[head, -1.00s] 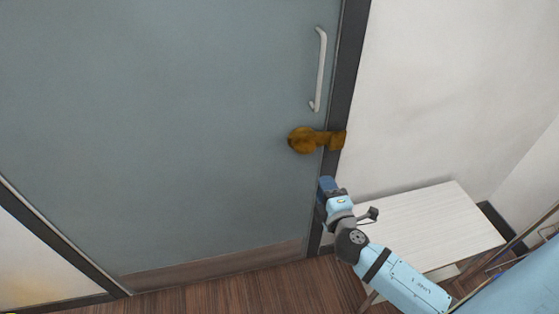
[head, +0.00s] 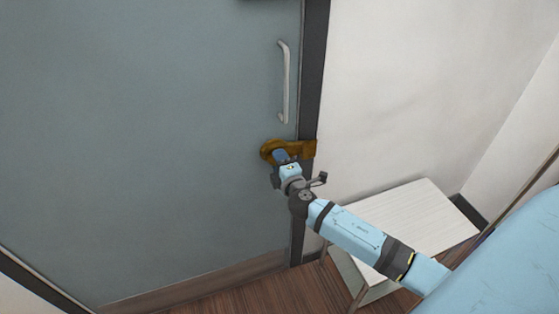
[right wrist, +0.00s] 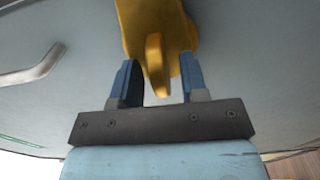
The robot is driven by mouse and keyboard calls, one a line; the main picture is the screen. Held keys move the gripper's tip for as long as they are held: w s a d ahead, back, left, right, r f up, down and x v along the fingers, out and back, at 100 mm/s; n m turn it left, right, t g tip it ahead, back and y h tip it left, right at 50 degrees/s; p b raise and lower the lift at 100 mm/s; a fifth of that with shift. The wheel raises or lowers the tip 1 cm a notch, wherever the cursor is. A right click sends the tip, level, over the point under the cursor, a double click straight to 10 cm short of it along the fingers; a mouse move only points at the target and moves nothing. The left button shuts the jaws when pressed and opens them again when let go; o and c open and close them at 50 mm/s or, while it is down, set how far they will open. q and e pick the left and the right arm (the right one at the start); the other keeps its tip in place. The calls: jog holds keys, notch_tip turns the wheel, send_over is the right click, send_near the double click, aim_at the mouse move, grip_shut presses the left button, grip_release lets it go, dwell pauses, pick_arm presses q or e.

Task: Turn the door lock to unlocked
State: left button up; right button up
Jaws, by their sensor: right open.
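The brass-coloured door lock (head: 300,148) sits at the right edge of the grey-blue door (head: 150,140), below the handle. Its round part is partly hidden behind my right gripper (head: 281,157) in the head view. In the right wrist view the lock (right wrist: 150,28) has a narrow turn knob (right wrist: 155,62) that points down towards my gripper. My right gripper (right wrist: 158,84) is open, with one blue finger on each side of the knob's tip. A gap shows between the knob and each finger. My left gripper is not in view.
A grey vertical handle (head: 284,82) is above the lock; it also shows at the left in the right wrist view (right wrist: 32,68). A white table (head: 415,222) stands against the wall at right. The dark door frame (head: 313,75) runs beside the lock.

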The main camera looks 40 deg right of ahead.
jog(key=shift+w, duration=0.1)
jog(key=shift+c, duration=0.4)
grip_shut()
